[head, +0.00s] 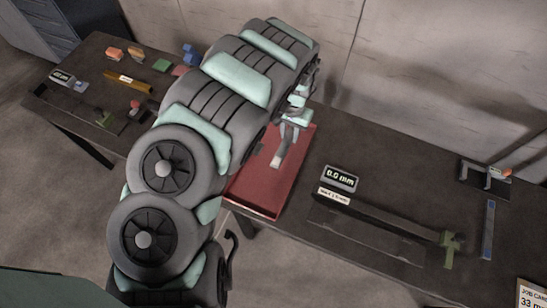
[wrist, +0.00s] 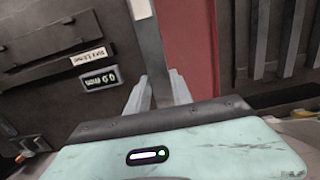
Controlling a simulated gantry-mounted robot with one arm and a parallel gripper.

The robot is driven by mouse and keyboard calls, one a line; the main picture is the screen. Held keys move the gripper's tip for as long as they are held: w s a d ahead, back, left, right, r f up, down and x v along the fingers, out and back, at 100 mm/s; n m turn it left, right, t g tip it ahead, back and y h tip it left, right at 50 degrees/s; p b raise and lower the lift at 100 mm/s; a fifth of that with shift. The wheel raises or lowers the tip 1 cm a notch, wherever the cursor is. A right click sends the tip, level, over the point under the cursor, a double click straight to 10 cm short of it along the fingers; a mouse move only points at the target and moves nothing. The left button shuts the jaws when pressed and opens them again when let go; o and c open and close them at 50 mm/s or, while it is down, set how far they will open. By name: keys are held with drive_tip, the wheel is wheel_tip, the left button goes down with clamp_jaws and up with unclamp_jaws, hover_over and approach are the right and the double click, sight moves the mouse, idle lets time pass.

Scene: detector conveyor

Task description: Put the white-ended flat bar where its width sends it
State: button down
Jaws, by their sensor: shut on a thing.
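The white-ended flat bar (head: 278,161) hangs from my gripper (head: 290,128), over the red tray (head: 265,207) in the head view. In the wrist view my gripper's fingers (wrist: 160,92) are closed on the grey bar (wrist: 153,48), and its white end (wrist: 140,8) points away from the gripper. I cannot tell whether the bar touches the tray. A gauge with a display (head: 340,178) reading 0.0 mm lies to the right of the tray. The display also shows in the wrist view (wrist: 101,79). A green jaw (head: 450,243) stands at the gauge's right end.
A job card (head: 531,295) is cut off at the lower right. A dark bracket (head: 484,174) and a blue strip (head: 488,228) are at the table's right. My arm hides the middle.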

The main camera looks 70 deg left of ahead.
drive_tip(key=b, duration=0.3)
hover_over(283, 165)
wheel_tip(283, 165, down, 14)
drive_tip(key=shift+f, duration=0.2)
drive_tip(key=shift+w+a+f, duration=0.1)
drive_tip(key=shift+a+f, duration=0.05)
drive_tip(key=shift+f, duration=2.6)
drive_tip(key=shift+f, duration=0.1)
drive_tip(key=shift+f, duration=0.1)
drive_tip(key=c, duration=1.1)
unclamp_jaws()
